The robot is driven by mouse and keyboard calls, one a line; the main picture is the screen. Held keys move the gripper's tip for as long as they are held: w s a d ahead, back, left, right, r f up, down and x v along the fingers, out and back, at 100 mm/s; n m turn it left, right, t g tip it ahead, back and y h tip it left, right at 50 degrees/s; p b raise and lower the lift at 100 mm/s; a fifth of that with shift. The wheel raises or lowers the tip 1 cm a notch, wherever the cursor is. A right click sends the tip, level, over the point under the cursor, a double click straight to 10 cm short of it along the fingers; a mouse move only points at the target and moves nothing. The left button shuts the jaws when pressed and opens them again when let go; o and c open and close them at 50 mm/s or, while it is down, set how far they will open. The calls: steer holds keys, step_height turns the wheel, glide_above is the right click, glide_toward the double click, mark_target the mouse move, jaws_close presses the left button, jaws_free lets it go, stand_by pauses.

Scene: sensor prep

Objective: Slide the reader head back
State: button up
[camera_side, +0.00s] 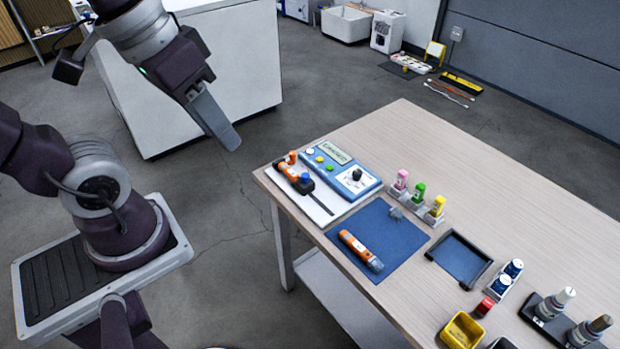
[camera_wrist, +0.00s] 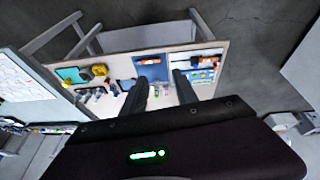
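A white base plate (camera_side: 322,212) at the table's near left corner carries a dark slotted track and an orange-and-black piece with a blue knob, which looks like the reader head (camera_side: 304,184). Beside it is a blue meter (camera_side: 362,181) with a display and a black dial. In the wrist view an orange part (camera_wrist: 207,59) shows near the right finger, small and blurred. My gripper (camera_side: 228,138) is in the air left of the table, away from everything. In the wrist view its two fingers (camera_wrist: 160,84) stand apart with nothing between them.
A blue mat (camera_side: 385,228) holds an orange sensor (camera_side: 361,250). Small colored bottles (camera_side: 418,191), a dark-edged tray (camera_side: 459,259), a yellow bin (camera_side: 461,331) and bottles in a black stand (camera_side: 553,304) stand further right. The table's back is clear.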

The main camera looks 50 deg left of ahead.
steer(key=shift+o, duration=0.2)
steer(key=w+f+n+g+h, duration=0.4)
steer(key=w+n+h, duration=0.1)
steer(key=w, duration=0.5)
steer(key=shift+w+f+n+g, duration=0.2)
steer(key=shift+f+n+g, duration=0.1)
steer(key=shift+f+g, duration=0.1)
steer(key=n+t+h, duration=0.7)
steer(key=n+h, duration=0.2)
steer(key=n, duration=0.4)
glide_above(316, 191)
steer(key=s, duration=0.4)
step_height(316, 191, down, 19)
steer(key=a+f+n+t, duration=0.1)
steer(key=f+n+t, duration=0.1)
steer(key=f, duration=0.1)
steer(key=a+f+n+t+y, duration=0.1)
steer(key=a+f+n+t, duration=0.1)
steer(key=f, duration=0.1)
steer(key=a+f+n+t, duration=0.2)
steer(key=f, duration=0.2)
steer(key=shift+s+f+n, duration=0.1)
steer(key=shift+s+n, duration=0.25)
steer(key=shift+n, duration=0.05)
steer(key=shift+f+n+t+y, duration=0.3)
steer(key=shift+f+y, duration=0.1)
steer(key=x, duration=0.7)
jaws_close()
